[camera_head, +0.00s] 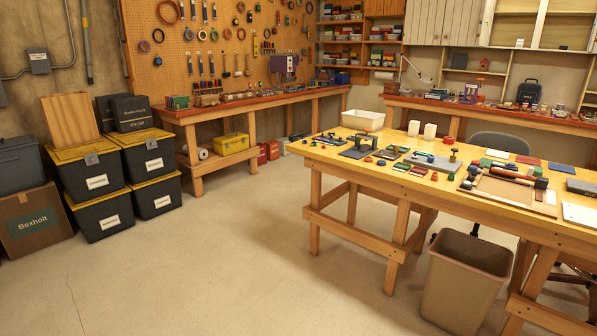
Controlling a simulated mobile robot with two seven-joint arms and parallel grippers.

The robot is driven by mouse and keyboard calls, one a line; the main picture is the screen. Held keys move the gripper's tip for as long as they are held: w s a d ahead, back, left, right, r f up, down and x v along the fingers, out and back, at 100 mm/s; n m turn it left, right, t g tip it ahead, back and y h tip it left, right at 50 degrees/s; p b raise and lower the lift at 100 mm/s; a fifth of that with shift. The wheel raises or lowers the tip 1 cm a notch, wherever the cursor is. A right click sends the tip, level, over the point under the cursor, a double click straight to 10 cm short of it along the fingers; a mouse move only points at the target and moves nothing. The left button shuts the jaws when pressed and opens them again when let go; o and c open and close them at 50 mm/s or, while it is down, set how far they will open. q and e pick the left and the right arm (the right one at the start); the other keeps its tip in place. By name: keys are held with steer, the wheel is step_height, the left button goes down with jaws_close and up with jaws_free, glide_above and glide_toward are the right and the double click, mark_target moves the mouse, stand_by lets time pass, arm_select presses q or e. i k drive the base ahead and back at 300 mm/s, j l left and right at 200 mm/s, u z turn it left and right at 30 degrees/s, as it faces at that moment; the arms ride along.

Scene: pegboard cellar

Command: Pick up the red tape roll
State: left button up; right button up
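A small red round thing (449,140) sits on the back edge of the yellow-topped workbench (330,153), right of two white cylinders. It looks like the red tape roll, but it is too small to be sure. Smaller red pieces also lie on this bench, one of them (451,177) near its middle. Neither of my grippers is in view.
A beige bin (466,282) stands on the floor against the workbench's front. A grey chair (497,142) is behind the bench. Black crates with yellow lids (86,150) are stacked at left. The floor (230,260) in the middle is clear.

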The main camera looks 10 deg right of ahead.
mark_target(447, 140)
steer(key=i+u, duration=0.25)
steer(key=i, duration=0.35)
steer(key=i+l+u, duration=0.25)
steer(key=i, duration=0.4)
steer(key=i+j+u, duration=0.15)
steer(key=i+u, duration=0.15)
steer(key=i, duration=0.25)
steer(key=i+u, duration=0.35)
steer(key=i, duration=0.25)
steer(key=i+z, duration=0.35)
steer(key=i, duration=0.2)
steer(key=i+j+z, duration=0.3)
steer(key=i, duration=0.25)
steer(key=i+z, duration=0.45)
steer(key=i, duration=0.85)
steer(key=i+z, duration=0.15)
steer(key=i, duration=1.2)
steer(key=i+z, duration=0.35)
steer(key=i, duration=0.25)
steer(key=i+j+z, duration=0.3)
steer(key=i, duration=0.25)
steer(key=i+l+z, duration=0.1)
steer(key=i+z, duration=0.3)
steer(key=i, duration=0.15)
steer(key=i+z, duration=0.4)
steer(key=i, duration=0.2)
steer(key=i+z, duration=0.25)
steer(key=i, duration=0.35)
steer(key=i+z, duration=0.25)
steer(key=i, duration=0.3)
